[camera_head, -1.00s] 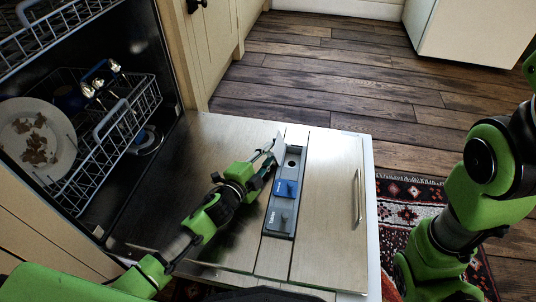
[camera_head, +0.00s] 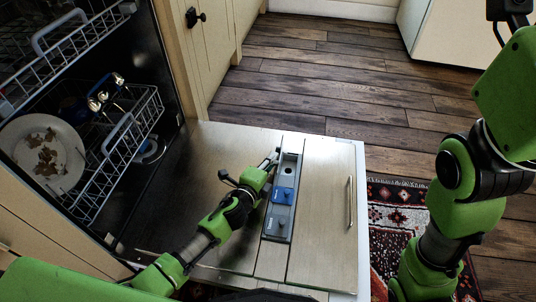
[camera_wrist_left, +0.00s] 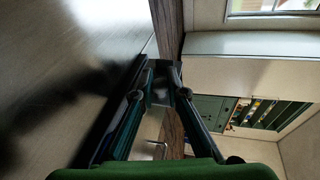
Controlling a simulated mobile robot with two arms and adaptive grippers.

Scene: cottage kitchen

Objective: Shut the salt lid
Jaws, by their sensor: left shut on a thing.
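The dispenser strip (camera_head: 298,146) is set in the lowered dishwasher door. Its far compartment, with a round dark hole, is uncovered. The salt lid (camera_head: 278,153) stands up at the left edge of that compartment, partly hidden by my fingers. My left gripper (camera_head: 272,161) is shut on this lid. In the left wrist view, the fingers (camera_wrist_left: 161,88) close around a small grey piece, seen nearly edge-on. A blue lid (camera_head: 283,195) and a grey lid (camera_head: 278,223) lie shut on the nearer compartments. My right gripper is out of view; only its arm shows at the right.
The open dishwasher door (camera_head: 325,205) lies flat, with a handle (camera_head: 349,202) at right. The lower rack (camera_head: 120,145) holds a dirty plate (camera_head: 40,155) at left. A patterned rug (camera_head: 395,215) and bare wooden floor (camera_head: 330,85) lie beyond.

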